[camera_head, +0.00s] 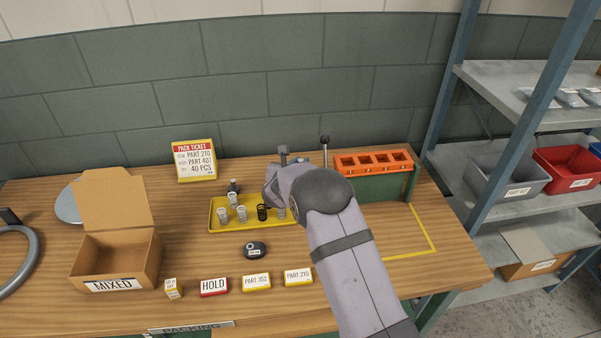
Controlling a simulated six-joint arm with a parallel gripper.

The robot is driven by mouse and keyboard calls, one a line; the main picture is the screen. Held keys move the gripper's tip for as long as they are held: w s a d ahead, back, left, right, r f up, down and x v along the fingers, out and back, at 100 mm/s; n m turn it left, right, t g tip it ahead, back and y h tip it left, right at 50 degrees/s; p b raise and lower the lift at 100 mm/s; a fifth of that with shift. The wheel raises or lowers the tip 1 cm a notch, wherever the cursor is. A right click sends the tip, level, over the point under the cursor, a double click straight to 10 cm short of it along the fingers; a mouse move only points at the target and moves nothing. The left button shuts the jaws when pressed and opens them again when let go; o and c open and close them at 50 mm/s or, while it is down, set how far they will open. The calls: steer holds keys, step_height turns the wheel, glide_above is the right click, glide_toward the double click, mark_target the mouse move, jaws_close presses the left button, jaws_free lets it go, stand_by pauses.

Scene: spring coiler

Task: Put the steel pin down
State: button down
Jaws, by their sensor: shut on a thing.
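My gripper (277,190) is above the back right end of the yellow tray (217,228), in front of the orange rack. My own wrist and forearm cover most of it, so its fingertips are hidden. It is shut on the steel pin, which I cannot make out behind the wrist. The tray holds several pale coil springs (241,214) and a black one (262,212). A small dark piece (234,186) stands at the tray's back edge.
An open carton (118,262) marked MIXED stands left. A dark round device (255,249) and label blocks (256,282) lie in front of the tray. An orange slotted rack (373,162) stands back right, a pack ticket (194,160) at the back. Shelving is beyond the right edge.

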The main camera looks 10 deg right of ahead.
steer(key=shift+f+p, duration=0.6)
steer(key=shift+f, duration=1.45)
steer(key=shift+s+f+b, duration=0.1)
steer(key=shift+f+b, duration=0.55)
steer(key=shift+b, duration=0.3)
steer(key=c, duration=1.7)
jaws_free()
steer(key=shift+f, duration=0.15)
steer(key=shift+s, duration=0.1)
steer(key=shift+r+p, duration=0.7)
steer(key=shift+p, duration=0.25)
steer(key=b+v, duration=0.3)
steer(key=v, duration=0.9)
steer(key=shift+a+r, duration=0.1)
